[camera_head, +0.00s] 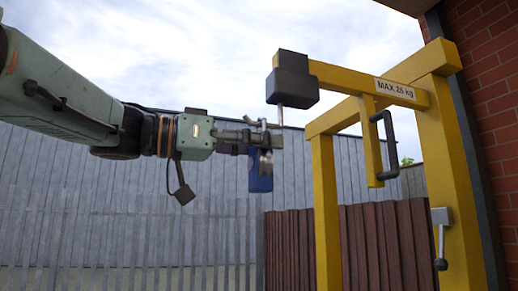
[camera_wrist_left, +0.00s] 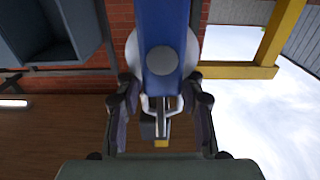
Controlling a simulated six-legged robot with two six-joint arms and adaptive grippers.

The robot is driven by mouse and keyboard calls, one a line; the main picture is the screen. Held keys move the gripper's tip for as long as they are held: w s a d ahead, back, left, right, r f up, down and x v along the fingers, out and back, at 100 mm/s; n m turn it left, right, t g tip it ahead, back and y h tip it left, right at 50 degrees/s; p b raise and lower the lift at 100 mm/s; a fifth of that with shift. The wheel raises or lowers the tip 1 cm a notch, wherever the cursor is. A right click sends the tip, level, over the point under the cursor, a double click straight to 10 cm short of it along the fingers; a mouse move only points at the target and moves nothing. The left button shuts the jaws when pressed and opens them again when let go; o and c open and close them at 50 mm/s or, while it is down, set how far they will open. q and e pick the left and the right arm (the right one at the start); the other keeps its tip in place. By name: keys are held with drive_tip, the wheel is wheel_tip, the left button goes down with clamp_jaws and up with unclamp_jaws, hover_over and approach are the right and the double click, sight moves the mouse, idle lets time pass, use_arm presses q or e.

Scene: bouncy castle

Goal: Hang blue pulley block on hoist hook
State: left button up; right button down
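The blue pulley block (camera_head: 261,171) hangs upright below my left gripper (camera_head: 262,138) in the head view. In the left wrist view the blue pulley block (camera_wrist_left: 163,70) has a round grey boss, and a pale metal loop (camera_wrist_left: 150,104) shows at its end. The left gripper's two fingers (camera_wrist_left: 161,95) close on it from both sides. The hoist's dark grey head (camera_head: 291,80) has a thin metal rod (camera_head: 281,116) coming down right beside the gripper's tip. The hook's lower end is hidden; I cannot tell whether the loop touches it. My right gripper is out of view.
The yellow hoist frame (camera_head: 326,200) with its "MAX 25 kg" label (camera_head: 395,89) stands at the right. A black handle (camera_head: 388,144) and a lever (camera_head: 440,238) stick out from it. A brick wall (camera_head: 495,110) is at the far right. Open air lies below the block.

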use_arm(q)
drive_tip(key=o, duration=0.3)
drive_tip(key=shift+d, duration=0.1)
drive_tip(key=shift+o, duration=0.2)
drive_tip(key=shift+r, duration=0.1)
